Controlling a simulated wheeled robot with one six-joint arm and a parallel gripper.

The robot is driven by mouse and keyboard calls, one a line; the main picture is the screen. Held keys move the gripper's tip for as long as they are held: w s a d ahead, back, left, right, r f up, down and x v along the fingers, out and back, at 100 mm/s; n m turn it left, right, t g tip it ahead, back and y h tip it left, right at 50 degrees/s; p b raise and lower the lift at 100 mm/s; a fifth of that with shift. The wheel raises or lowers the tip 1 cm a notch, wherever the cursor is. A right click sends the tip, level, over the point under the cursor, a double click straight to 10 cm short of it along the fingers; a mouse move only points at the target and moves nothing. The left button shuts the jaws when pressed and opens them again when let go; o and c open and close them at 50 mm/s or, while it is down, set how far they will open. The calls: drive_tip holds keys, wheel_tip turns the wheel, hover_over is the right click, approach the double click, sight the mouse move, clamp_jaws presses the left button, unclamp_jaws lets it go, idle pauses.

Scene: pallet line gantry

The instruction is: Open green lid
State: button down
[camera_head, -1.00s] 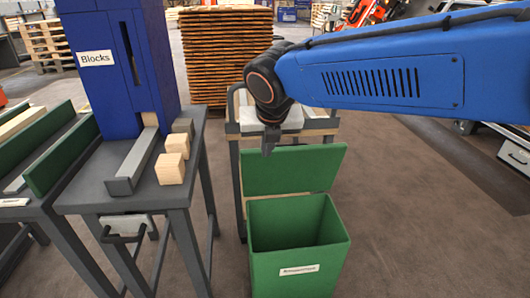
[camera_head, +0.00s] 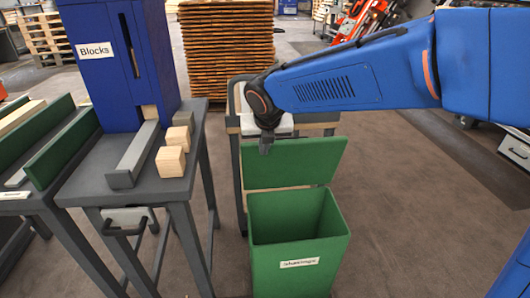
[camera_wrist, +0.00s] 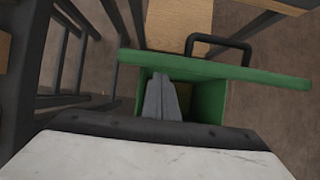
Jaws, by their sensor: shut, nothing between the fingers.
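The green lid (camera_head: 293,164) stands raised and tilted back behind the open green bin (camera_head: 300,265), whose inside shows empty as far as I can see. My gripper (camera_head: 266,146) is shut and empty, just above the lid's upper edge at its left part. In the wrist view my gripper (camera_wrist: 160,88) points down in front of the green lid (camera_wrist: 215,68), with the bin's green wall (camera_wrist: 208,103) below. I cannot tell whether the fingers touch the lid. A black handle (camera_wrist: 220,42) shows beside the lid in the wrist view.
A grey table (camera_head: 95,192) at left holds wooden blocks (camera_head: 171,160) and a blue dispenser (camera_head: 117,65) labelled "Blocks". A table (camera_head: 233,131) stands behind the lid. Floor to the right of the bin is free.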

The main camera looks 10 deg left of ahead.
idle(0.3)
drive_tip(key=shift+w+a+r, duration=0.25)
drive_tip(key=shift+w, duration=0.6)
drive_tip(key=shift+w+a+r, duration=0.2)
drive_tip(key=shift+w+r, duration=0.05)
drive_tip(key=shift+w, duration=0.55)
drive_tip(key=shift+w+a+r, duration=0.25)
drive_tip(key=shift+w, duration=0.6)
drive_tip(key=shift+s, duration=0.15)
